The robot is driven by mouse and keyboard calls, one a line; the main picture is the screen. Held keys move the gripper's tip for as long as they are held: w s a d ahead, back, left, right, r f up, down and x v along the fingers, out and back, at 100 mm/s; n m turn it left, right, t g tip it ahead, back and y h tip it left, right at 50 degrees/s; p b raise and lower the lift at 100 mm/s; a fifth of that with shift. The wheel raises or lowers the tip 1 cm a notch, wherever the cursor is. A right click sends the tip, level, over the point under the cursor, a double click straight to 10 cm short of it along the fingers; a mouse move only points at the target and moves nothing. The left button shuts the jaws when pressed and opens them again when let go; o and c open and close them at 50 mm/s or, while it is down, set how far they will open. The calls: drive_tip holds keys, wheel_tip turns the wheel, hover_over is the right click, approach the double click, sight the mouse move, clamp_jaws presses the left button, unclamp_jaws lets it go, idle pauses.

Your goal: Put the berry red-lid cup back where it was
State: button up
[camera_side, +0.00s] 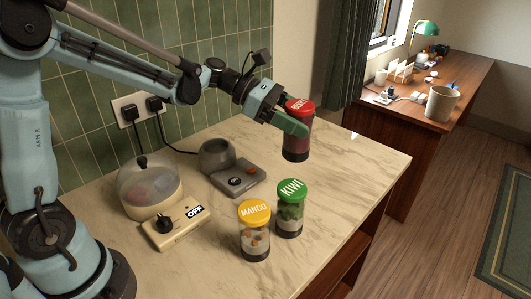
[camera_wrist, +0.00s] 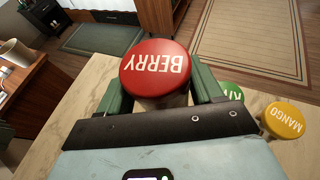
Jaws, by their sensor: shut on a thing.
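The berry cup (camera_side: 298,139) has a red lid marked BERRY and dark red contents. My gripper (camera_side: 294,124) is shut on it just below the lid, and the cup is upright above the far right part of the counter. In the side view I cannot tell how far its base is from the counter. In the wrist view the red lid (camera_wrist: 158,67) sits between the two green fingers (camera_wrist: 160,98), and the cup's body is mostly hidden under it.
A green-lid kiwi cup (camera_side: 290,210) and a yellow-lid mango cup (camera_side: 254,232) stand on the marble counter (camera_side: 345,165) near its front edge. The counter's right end is clear.

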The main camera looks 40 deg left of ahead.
drive_tip(key=d+f, duration=0.1)
drive_tip(key=f, duration=0.3)
drive_tip(key=d+f+m+g, duration=0.1)
drive_tip(key=d+f, duration=0.1)
drive_tip(key=f, duration=0.2)
drive_tip(key=w+d+f+m+g+h, duration=0.1)
drive_tip(key=f, duration=0.3)
drive_tip(key=shift+d+f, duration=0.3)
drive_tip(key=shift+f, duration=0.05)
drive_tip(key=shift+f, duration=0.1)
drive_tip(key=o, duration=1.4)
drive_tip(key=shift+o, duration=0.2)
